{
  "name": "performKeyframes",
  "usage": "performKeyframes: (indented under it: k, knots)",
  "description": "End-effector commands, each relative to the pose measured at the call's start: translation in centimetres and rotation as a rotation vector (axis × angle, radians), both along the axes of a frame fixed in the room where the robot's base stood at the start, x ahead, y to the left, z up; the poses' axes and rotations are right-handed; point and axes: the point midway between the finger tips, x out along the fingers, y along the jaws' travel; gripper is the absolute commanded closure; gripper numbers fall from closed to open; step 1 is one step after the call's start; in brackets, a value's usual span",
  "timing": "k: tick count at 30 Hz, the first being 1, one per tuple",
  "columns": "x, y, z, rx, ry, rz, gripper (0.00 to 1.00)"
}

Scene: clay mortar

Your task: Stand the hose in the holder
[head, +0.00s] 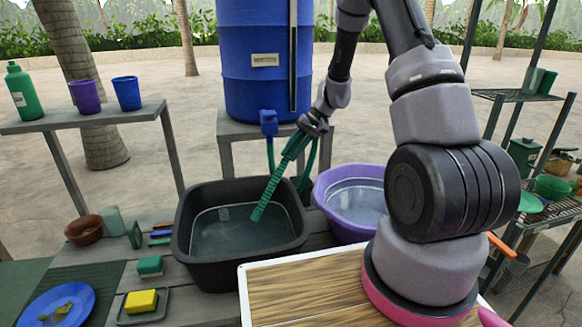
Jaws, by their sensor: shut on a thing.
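The green hose (279,180) slants down to the left, its open end above the black tub (182,235). My gripper (312,127) is shut on the upper part of the hose, in front of the blue barrel (250,85). More green hose hangs below the blue tap (268,122) and behind the held part. Its full run is hidden by the gripper and the tubs. I cannot make out a separate holder for the hose with certainty.
A purple basin (325,178) with water stands right of the tub, which also holds water. My arm covers much of the right side. A wooden board (300,290) lies in front. A sponge (141,301) and a blue plate (40,312) are at left. A metal rack (545,215) stands right.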

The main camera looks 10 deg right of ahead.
Motion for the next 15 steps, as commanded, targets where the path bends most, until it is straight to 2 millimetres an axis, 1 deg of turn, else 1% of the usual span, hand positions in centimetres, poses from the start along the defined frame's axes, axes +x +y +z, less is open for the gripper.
performKeyframes:
  k: [1, 6, 15]
  knots:
    - [0.1, 0.0, 0.9, 0.001, -0.004, 0.0, 1.0]
    - [0.5, -0.7, 3.1, 0.001, -0.003, -0.002, 1.0]
    - [1.8, -2.8, 6.0, 0.0, -0.001, -0.002, 1.0]
